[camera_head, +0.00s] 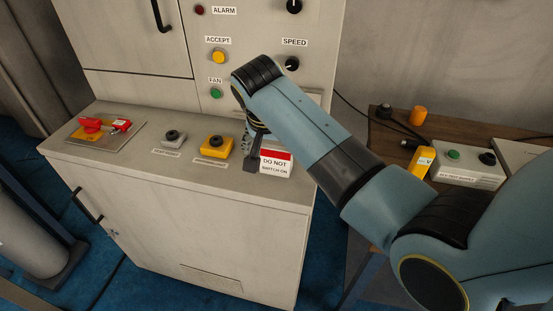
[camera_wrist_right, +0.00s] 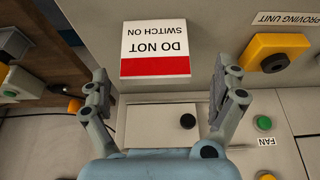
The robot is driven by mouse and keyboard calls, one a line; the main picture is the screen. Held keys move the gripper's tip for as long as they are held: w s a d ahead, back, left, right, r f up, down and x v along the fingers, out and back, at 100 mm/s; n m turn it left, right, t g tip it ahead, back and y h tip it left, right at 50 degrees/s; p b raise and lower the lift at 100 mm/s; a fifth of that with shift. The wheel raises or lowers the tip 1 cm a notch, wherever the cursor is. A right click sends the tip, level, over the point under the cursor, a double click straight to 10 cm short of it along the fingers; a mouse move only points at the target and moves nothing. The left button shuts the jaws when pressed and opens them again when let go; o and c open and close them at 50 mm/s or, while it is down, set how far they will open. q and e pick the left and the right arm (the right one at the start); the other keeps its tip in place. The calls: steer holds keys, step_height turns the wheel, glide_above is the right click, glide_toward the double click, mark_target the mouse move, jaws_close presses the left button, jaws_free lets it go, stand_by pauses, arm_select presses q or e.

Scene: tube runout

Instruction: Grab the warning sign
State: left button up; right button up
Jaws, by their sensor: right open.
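The warning sign (camera_head: 276,164) is white with a red band and reads DO NOT SWITCH ON. It stands on the right end of the grey console's ledge. In the right wrist view the sign (camera_wrist_right: 155,48) appears upside down, just beyond the fingertips. My right gripper (camera_head: 255,152) is at the sign, partly hidden by my own arm. In the wrist view its two fingers (camera_wrist_right: 160,88) are spread apart, one toward each side of the sign, with nothing between them. My left gripper is not in view.
The panel with lamps and knobs rises behind. A wooden table (camera_head: 465,132) with a control box (camera_head: 467,163) is at right.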

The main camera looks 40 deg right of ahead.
mark_target(278, 155)
steer(key=x, duration=0.4)
steer(key=shift+d+f, duration=0.3)
steer(key=shift+d, duration=0.1)
steer(key=c, duration=1.1)
steer(key=shift+c, duration=0.2)
